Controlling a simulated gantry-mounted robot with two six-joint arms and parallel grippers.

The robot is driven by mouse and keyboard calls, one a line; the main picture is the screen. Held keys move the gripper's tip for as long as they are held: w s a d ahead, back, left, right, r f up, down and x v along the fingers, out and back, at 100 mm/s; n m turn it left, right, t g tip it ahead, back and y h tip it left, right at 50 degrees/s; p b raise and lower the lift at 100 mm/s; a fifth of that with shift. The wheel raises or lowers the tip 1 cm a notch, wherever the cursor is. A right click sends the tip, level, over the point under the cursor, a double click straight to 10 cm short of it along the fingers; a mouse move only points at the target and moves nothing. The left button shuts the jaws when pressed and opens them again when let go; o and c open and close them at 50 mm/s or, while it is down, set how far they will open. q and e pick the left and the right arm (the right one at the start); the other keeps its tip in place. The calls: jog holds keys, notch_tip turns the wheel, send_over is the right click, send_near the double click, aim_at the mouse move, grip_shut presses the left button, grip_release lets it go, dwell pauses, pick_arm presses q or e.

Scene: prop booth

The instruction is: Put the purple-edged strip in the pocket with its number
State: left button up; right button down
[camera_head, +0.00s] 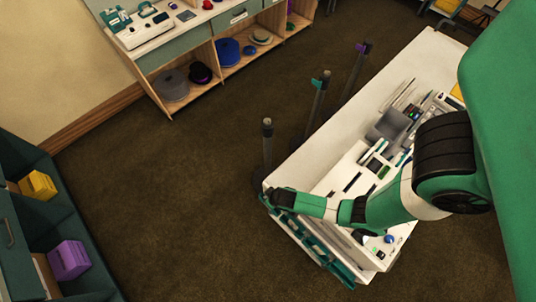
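My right arm reaches in from the right over the white table (310,152). My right gripper (274,199) is at the table's left edge, above the top of the teal rack (325,253) on the table's near side. The fingers are dark and small, so I cannot tell whether they are open or shut, or whether they hold anything. I cannot make out a purple-edged strip or any pocket numbers. The forearm hides part of the tabletop. My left gripper is not in view.
Several small items, including a grey tray (389,125), crowd the table's right part. Dark posts stand beyond its left edge, one (267,145) near the gripper. Shelves (207,57) stand at the back, a dark cabinet (28,215) at left. The brown floor (180,190) between is clear.

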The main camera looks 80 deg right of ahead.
jog(key=shift+f+b, duration=0.75)
jog(key=shift+f, duration=0.15)
jog(key=c, duration=1)
grip_release()
jog(key=p+v, duration=0.3)
jog(key=v, duration=0.3)
jog(key=shift+r, duration=0.45)
jog(key=p+v, duration=0.4)
jog(key=shift+s+a+r, duration=0.15)
jog(key=shift+s+r, duration=0.05)
jog(key=shift+r, duration=0.1)
